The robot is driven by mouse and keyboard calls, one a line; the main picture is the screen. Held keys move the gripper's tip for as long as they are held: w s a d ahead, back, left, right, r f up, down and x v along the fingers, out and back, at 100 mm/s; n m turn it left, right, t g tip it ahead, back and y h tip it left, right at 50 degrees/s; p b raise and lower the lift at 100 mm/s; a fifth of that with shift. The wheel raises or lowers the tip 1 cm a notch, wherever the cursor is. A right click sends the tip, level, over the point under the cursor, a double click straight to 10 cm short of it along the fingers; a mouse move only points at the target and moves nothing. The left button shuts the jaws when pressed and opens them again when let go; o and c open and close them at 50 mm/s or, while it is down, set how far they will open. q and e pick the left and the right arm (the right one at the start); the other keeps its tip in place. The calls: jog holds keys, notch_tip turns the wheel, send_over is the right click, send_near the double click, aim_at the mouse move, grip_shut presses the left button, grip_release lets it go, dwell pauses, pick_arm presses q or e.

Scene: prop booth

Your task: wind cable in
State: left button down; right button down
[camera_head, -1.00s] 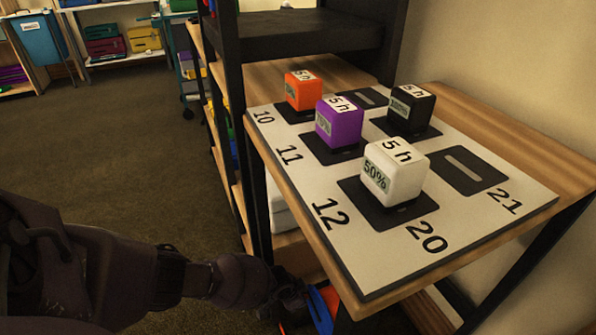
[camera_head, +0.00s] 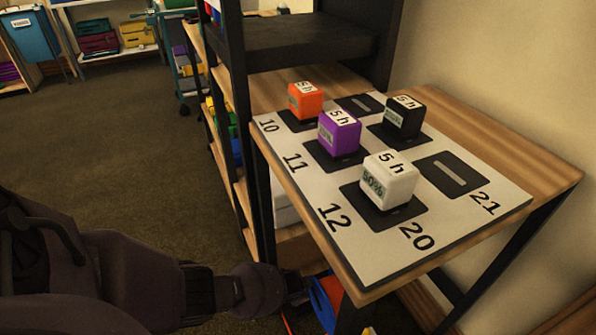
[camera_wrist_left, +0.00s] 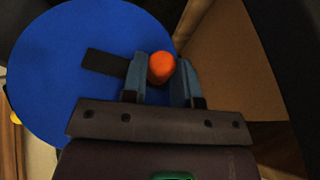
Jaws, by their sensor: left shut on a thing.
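A round blue cable reel (camera_wrist_left: 60,90) fills the left half of the left wrist view, with a dark bar (camera_wrist_left: 104,63) across its face. An orange knob (camera_wrist_left: 161,68) stands on it near its right edge. My left gripper (camera_wrist_left: 160,72) is shut on this knob, one finger on either side. In the head view the blue and orange reel (camera_head: 322,304) is partly hidden low beside the table, behind my left gripper (camera_head: 302,288). A thin orange-red line, perhaps cable, shows at the bottom (camera_head: 288,325). My right gripper is out of view.
The wooden table (camera_head: 545,185) stands above and right of the reel, its black leg close by. A white numbered board (camera_head: 300,175) on it bears orange, purple, black and white cubes. A black-framed shelf (camera_head: 233,100) stands behind. The floor at left (camera_head: 110,130) is clear.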

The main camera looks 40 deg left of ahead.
pick_arm(q)
jog(key=shift+s+d+r+t+y, duration=0.2)
jog(key=shift+d+r+t+y, duration=0.1)
jog(key=shift+y, duration=0.3)
jog(key=shift+s+d+r+m+t+y+b, duration=0.2)
jog(key=shift+d+r+m+t+y+b, duration=0.1)
jog(key=shift+y, duration=0.3)
jog(key=shift+s+d+r+m+t+y+b, duration=0.2)
jog(key=shift+d+t+y+b, duration=0.1)
jog(key=shift+y, duration=0.3)
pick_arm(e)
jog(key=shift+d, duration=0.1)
pick_arm(q)
jog(key=shift+w+r, duration=0.1)
jog(key=c, duration=0.9)
grip_release()
jog(key=shift+r, duration=0.1)
